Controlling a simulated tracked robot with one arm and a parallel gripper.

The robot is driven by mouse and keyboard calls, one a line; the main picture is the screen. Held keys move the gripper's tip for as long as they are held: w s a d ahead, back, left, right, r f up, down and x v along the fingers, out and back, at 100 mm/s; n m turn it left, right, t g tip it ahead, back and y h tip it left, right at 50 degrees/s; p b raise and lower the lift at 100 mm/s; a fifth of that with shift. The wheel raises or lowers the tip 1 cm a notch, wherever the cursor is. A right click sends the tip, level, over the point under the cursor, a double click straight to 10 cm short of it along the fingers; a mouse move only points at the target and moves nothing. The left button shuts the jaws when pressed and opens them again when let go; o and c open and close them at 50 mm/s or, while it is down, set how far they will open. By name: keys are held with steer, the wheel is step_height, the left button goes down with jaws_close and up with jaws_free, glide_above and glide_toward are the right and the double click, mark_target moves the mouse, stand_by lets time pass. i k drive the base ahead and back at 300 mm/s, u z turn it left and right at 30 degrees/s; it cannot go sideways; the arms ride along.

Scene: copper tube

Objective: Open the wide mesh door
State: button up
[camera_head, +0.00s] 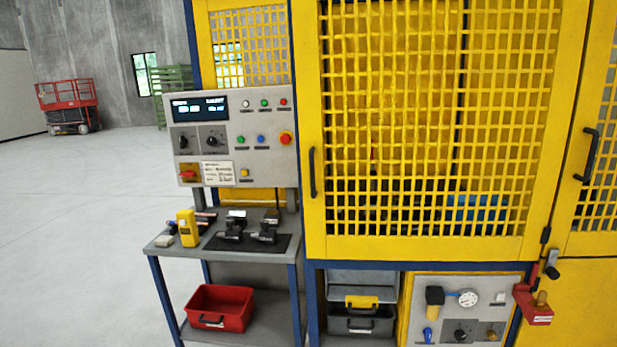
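The wide mesh door (428,243) is a yellow framed panel with a square yellow grid, filling the middle and right of the view. It looks shut against its frame. A black vertical handle (312,172) sits on its left edge. Dark parts and a blue object (476,207) show behind the mesh, partly hidden by it. My gripper does not show in this view.
A grey control panel (235,138) stands left of the door above a small workbench (165,249). A red bin (219,307) sits on its lower shelf. Another yellow door with a black handle (588,155) and a red padlock-like piece (533,306) are at right. Open floor (75,230) lies left.

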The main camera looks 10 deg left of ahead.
mark_target(569, 32)
steer(key=k, duration=1)
steer(key=u, duration=0.4)
steer(key=i, duration=2.35)
steer(key=z, duration=0.75)
